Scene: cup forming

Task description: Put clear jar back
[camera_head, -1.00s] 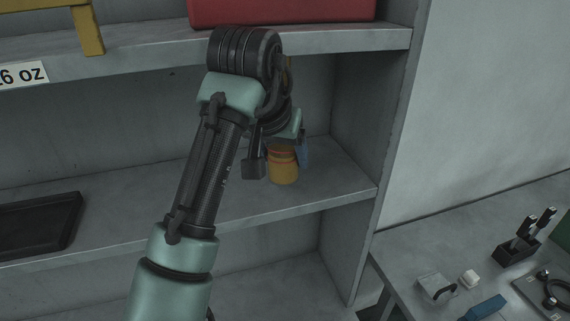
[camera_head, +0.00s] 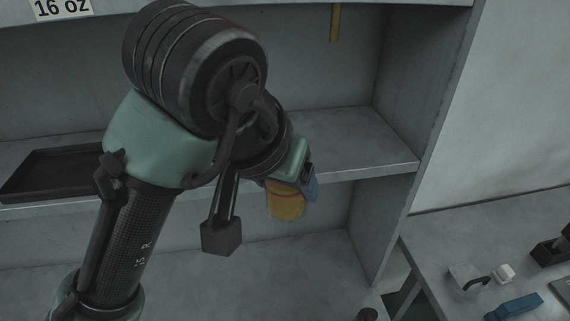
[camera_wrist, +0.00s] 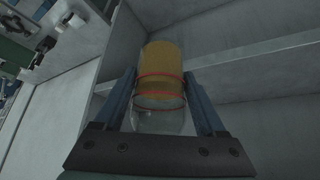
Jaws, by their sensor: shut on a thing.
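The clear jar (camera_head: 286,202) has amber-yellow contents and thin red rings round it. In the head view it hangs below my wrist, in front of the shelf edge, partly hidden by my gripper. My gripper (camera_head: 290,192) is shut on the jar. In the wrist view the jar (camera_wrist: 160,85) stands between the two blue fingers (camera_wrist: 160,100), one on each side. Its clear part is nearest the palm and its amber part points away.
The middle shelf (camera_head: 345,140) is bare at its right end. A black tray (camera_head: 60,172) lies on its left part. A side wall (camera_head: 430,130) bounds the shelves. A bench at right holds a blue object (camera_head: 514,306) and a small white block (camera_head: 504,272).

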